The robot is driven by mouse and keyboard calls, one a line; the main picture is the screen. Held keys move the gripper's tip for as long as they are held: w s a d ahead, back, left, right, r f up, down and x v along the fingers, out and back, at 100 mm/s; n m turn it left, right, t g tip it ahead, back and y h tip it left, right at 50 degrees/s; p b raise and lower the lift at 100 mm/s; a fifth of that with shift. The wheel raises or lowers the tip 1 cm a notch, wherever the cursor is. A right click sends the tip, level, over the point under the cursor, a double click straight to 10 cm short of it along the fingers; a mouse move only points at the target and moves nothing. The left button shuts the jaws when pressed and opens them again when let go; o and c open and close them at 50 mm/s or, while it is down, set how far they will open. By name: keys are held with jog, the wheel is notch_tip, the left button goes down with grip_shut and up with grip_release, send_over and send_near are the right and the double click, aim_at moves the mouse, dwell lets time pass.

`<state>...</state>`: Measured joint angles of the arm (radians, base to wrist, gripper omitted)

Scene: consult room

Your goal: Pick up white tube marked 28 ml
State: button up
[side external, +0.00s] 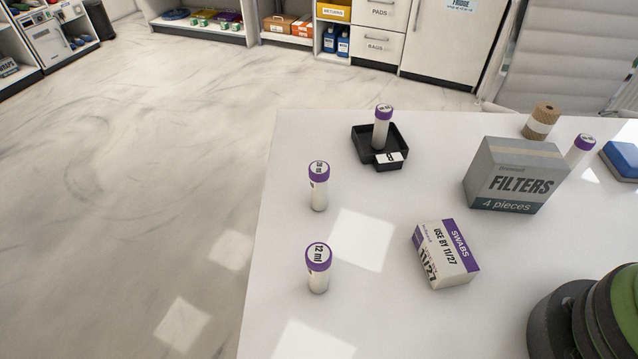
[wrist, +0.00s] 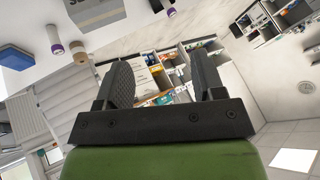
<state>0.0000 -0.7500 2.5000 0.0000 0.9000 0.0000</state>
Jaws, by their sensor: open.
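Several white tubes with purple caps stand on the white table. The front left tube (side external: 318,268) reads 12 ml on its cap. Behind it stands another tube (side external: 318,187) whose cap text is too small to read surely. A third tube (side external: 382,128) stands upright in a black tray (side external: 359,148); its marking is unreadable. Another tube (side external: 582,148) is partly hidden behind the filters box. In the wrist view, my gripper (wrist: 162,82) is open with nothing between its fingers, apart from all tubes. I cannot tell which tube is marked 28 ml.
A grey filters box (side external: 515,175) and a swabs box (side external: 445,254) stand on the table's right half. A brown roll (side external: 541,121) and a blue box (side external: 621,160) are at the back right. The table's left edge is near the two front tubes.

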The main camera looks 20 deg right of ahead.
jog(key=m+g+h, duration=0.1)
jog(key=m+g, duration=0.2)
jog(key=m, duration=2.8)
send_over(323, 167)
jog(key=s, duration=0.2)
notch_tip(323, 167, down, 18)
jog(key=f, duration=0.2)
jog(key=w+f, duration=0.1)
jog(key=shift+f+n, duration=0.3)
jog(key=shift+f, duration=0.1)
jog(key=shift+s+x, duration=0.1)
jog(key=shift+x, duration=1.4)
jog(key=shift+s+x, duration=0.15)
jog(key=shift+x, duration=1.4)
